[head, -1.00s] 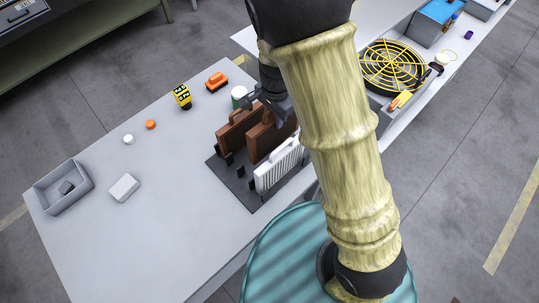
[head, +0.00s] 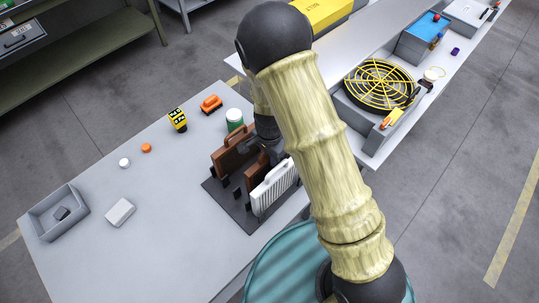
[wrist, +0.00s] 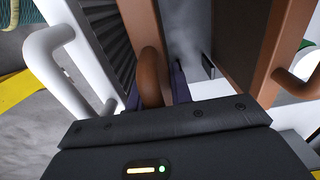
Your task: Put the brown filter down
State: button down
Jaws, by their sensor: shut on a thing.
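A brown filter (head: 254,174) stands upright between a second brown filter (head: 229,157) and a white filter (head: 273,187) at the dark rack (head: 230,208). My gripper (wrist: 163,88) is shut on the looped handle of the middle brown filter (wrist: 150,72). In the wrist view the white filter (wrist: 100,35) is at left and the other brown filter (wrist: 278,45) at right, both apart from my fingers. In the head view my arm hides most of the gripper. I cannot tell whether the held filter's lower edge touches the rack base.
On the grey table (head: 165,245) are a grey bin (head: 60,212), a white block (head: 120,211), a yellow-black device (head: 177,120), an orange item (head: 211,104) and a green-white jar (head: 234,119). A yellow-grilled fan (head: 380,84) sits on the bench at right.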

jog(key=shift+f, duration=0.2)
jog(key=c, duration=1.3)
grip_release()
jog(key=shift+o, duration=0.2)
notch_tip(320, 180, up, 12)
jog(key=shift+r+b, duration=0.15)
jog(key=shift+b, duration=0.6)
